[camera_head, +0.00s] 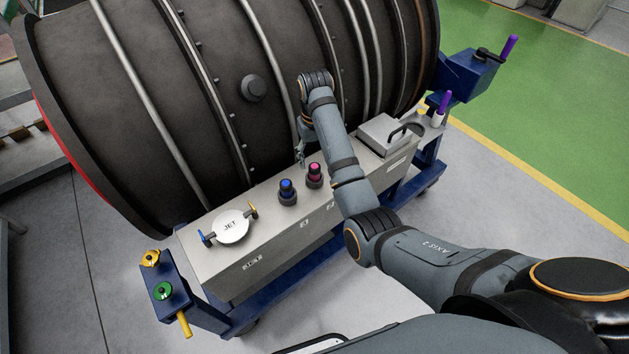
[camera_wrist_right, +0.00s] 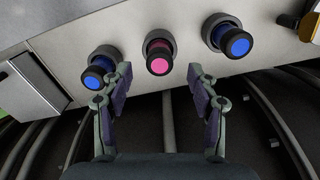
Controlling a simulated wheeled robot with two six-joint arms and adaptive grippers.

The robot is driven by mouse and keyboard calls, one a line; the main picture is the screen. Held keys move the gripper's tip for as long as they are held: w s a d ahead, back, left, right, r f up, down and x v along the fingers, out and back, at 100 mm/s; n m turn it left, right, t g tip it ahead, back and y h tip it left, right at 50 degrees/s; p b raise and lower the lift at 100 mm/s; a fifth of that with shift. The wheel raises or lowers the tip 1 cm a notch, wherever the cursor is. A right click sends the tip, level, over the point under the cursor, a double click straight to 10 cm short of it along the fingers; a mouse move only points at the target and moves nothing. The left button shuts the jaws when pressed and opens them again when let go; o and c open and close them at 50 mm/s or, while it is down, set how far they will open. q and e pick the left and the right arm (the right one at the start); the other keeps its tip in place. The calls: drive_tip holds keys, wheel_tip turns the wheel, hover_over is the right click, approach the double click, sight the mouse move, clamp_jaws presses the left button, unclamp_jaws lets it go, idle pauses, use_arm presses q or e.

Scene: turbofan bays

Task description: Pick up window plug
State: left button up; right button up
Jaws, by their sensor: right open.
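Several short round plugs sit in dark sockets on top of the grey cart box. I cannot tell which is the window plug. In the head view a blue-topped plug (camera_head: 286,189) stands beside a pink-topped plug (camera_head: 314,172). In the right wrist view the pink plug (camera_wrist_right: 158,60) is between a blue plug (camera_wrist_right: 100,72) at left and another blue plug (camera_wrist_right: 230,38) at right. The left one is hidden by my arm in the head view. My right gripper (camera_wrist_right: 160,92) is open and empty, its fingers pointing toward the pink plug. My left gripper is not in view.
A large dark engine casing (camera_head: 160,90) stands close behind the cart box (camera_head: 235,262). A white JET disc (camera_head: 231,227) lies on the box's left end. A grey handled case (camera_head: 385,134) is at its right end. A blue bracket (camera_head: 168,293) projects at lower left.

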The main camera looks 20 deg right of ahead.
sight(315, 166)
drive_tip(key=shift+w+f, duration=0.1)
drive_tip(key=shift+f, duration=0.1)
wheel_tip(315, 166, down, 2)
drive_tip(key=shift+b, duration=1.1)
wheel_tip(315, 166, down, 2)
drive_tip(key=shift+w+f+p, duration=0.1)
drive_tip(key=shift+f+p, duration=0.05)
drive_tip(key=shift+p, duration=0.3)
drive_tip(key=shift+w+f, duration=0.1)
drive_tip(key=shift+f, duration=0.3)
drive_tip(key=shift+r, duration=0.1)
clamp_jaws()
